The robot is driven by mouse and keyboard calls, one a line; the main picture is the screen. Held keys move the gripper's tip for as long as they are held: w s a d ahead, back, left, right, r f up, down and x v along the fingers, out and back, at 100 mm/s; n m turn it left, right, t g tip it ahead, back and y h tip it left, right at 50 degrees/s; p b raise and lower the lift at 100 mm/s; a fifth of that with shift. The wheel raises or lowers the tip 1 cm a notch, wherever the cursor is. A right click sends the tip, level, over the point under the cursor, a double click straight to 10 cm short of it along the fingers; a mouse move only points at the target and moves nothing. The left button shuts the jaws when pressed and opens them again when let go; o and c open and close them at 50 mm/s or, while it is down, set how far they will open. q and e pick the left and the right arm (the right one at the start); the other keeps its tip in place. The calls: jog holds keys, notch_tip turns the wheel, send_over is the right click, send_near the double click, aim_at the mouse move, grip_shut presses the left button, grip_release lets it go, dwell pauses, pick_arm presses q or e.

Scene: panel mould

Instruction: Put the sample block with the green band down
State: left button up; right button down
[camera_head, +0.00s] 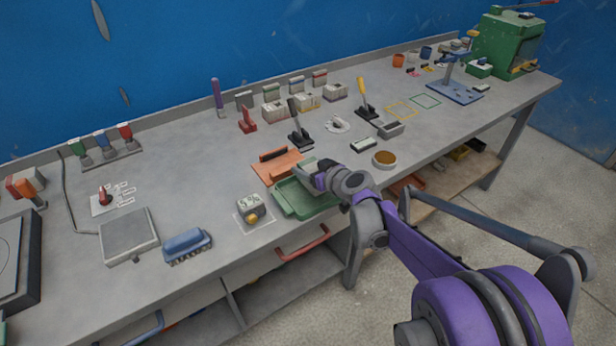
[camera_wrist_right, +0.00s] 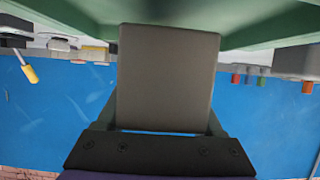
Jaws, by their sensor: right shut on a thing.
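My right gripper (camera_head: 320,179) is over the green tray (camera_head: 286,200), near the tray's back right part. It is shut on a grey block, whose broad plain face (camera_wrist_right: 168,78) fills the middle of the right wrist view. No green band shows on that face, and the gripper hides most of the block in the head view. The tray's green underside or rim crosses the top of the wrist view (camera_wrist_right: 270,30). I cannot tell whether the block touches the tray. My left gripper is not in view.
An orange tray (camera_head: 264,167) lies just behind the green tray. A device with a yellow knob (camera_head: 250,208) stands to its left, and a round dish (camera_head: 384,159) to its right. A small block (camera_head: 363,144) lies behind the dish. Yellow and green outlined squares farther right are empty.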

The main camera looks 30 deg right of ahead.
jog(key=shift+f, duration=1.5)
jog(key=shift+f+b, duration=0.1)
jog(key=shift+b, duration=0.2)
grip_release()
